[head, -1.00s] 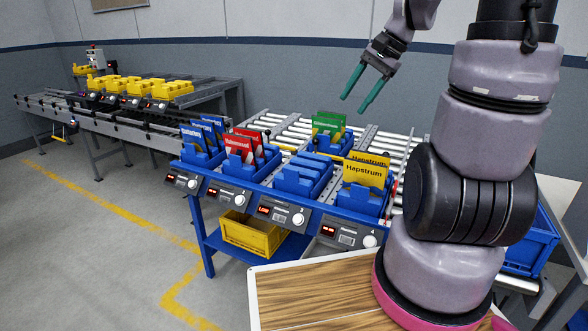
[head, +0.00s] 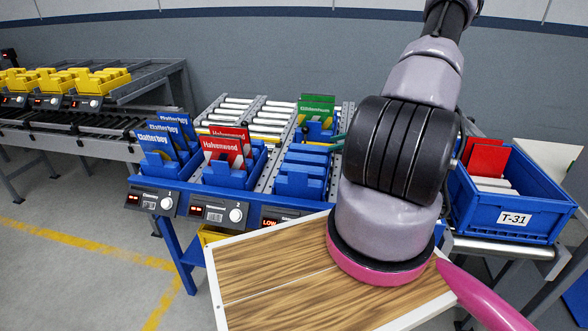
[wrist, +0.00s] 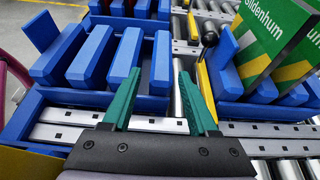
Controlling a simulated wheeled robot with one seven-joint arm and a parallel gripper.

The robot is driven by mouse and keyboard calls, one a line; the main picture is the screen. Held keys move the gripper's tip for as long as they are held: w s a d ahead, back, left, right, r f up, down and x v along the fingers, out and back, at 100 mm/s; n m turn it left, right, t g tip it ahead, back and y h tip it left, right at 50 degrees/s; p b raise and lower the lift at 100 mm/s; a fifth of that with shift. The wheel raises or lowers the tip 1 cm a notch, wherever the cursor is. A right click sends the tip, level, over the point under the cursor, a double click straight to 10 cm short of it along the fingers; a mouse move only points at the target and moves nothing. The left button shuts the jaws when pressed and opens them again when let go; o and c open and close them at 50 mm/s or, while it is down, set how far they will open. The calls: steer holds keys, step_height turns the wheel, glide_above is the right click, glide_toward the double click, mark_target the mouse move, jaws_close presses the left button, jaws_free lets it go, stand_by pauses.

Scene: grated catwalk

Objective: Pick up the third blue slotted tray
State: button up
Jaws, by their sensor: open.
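The third blue slotted tray (head: 299,181) shows in the head view right of the tray with red cards, with no cards visible in it. My arm hides ground to its right. In the wrist view its blue dividers (wrist: 92,56) fill the upper left. My gripper (head: 328,146) is open, its teal fingers by the far end of this tray. In the wrist view the fingertips (wrist: 160,76) are spread either side of the tray's end divider (wrist: 161,62). I cannot tell whether they touch it.
Blue trays with blue cards (head: 170,140) and red cards (head: 226,145) stand left. Green cards (head: 317,106) stand behind; they are close right in the wrist view (wrist: 270,45). A blue T-31 bin (head: 513,215) is right.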

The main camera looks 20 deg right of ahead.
mark_target(309, 149)
steer(key=x, duration=1)
steer(key=shift+w+a+f, duration=0.1)
steer(key=shift+w+f, duration=0.15)
steer(key=shift+w, duration=0.2)
jaws_close()
